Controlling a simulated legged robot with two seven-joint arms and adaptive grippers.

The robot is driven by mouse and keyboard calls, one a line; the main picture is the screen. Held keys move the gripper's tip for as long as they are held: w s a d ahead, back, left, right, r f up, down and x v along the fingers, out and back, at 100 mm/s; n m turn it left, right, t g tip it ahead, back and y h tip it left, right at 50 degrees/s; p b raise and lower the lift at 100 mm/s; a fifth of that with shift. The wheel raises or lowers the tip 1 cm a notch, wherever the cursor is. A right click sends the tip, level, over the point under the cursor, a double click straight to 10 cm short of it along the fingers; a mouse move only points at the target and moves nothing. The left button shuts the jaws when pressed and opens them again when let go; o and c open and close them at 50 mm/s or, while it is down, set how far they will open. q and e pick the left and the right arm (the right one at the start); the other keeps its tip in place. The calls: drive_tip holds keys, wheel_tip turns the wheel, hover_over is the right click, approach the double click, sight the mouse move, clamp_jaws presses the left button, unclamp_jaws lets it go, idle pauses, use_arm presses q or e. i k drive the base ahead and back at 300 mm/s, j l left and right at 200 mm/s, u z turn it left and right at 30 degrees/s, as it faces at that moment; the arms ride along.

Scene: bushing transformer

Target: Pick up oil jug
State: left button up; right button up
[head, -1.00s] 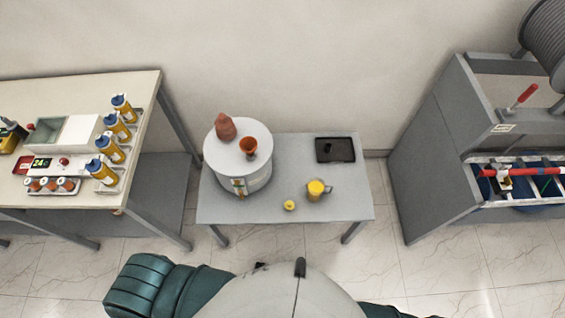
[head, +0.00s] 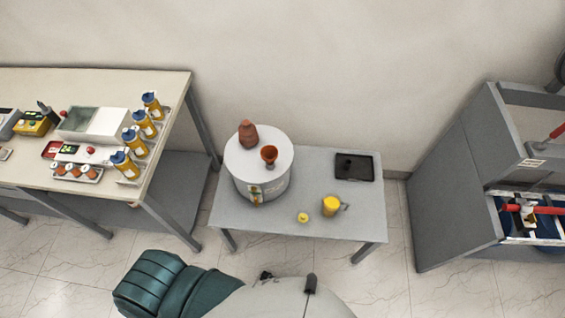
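A yellow jug (head: 330,206) with a handle on its right side stands near the front right of the small grey table (head: 225,215); I take it to be the oil jug. A small yellow cap-like piece (head: 303,217) lies just left of it. Neither of my grippers is in the head view, and nothing is seen touching the jug.
A black tray (head: 354,167) lies at the back right. A bench (head: 178,88) with yellow bottles stands left, a grey cabinet (head: 455,185) right.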

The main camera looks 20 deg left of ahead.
sight(330, 204)
drive_tip(key=k+l+u, duration=0.2)
drive_tip(key=l+u, duration=0.3)
drive_tip(key=k+l+u, duration=0.3)
drive_tip(key=u, duration=0.2)
